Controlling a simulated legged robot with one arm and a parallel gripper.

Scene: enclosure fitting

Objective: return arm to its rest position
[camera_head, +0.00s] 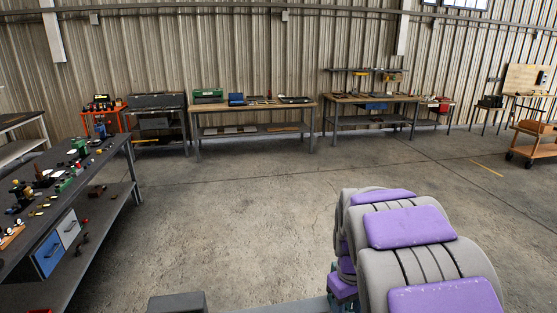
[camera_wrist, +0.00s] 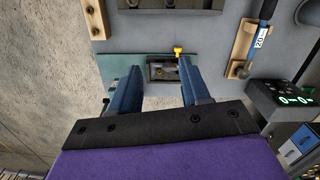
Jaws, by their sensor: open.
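My gripper (camera_wrist: 156,76) shows in the wrist view with its two blue fingers apart. Nothing is held between them. Beyond the fingertips is a small dark rectangular fitting (camera_wrist: 163,71) on a teal plate (camera_wrist: 133,62), with a yellow knob (camera_wrist: 178,50) at its upper right. I cannot tell how far the fingers are from it. In the head view my grey and purple arm fills the lower right, folded close to my body; the fingers cannot be made out there.
In the wrist view, a blue-handled tool (camera_wrist: 265,12) and a green-lit device (camera_wrist: 292,100) are at right. In the head view, a cluttered dark workbench (camera_head: 122,150) stands at left. Wooden benches (camera_head: 254,107) line the back wall. The concrete floor (camera_head: 235,215) between is clear.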

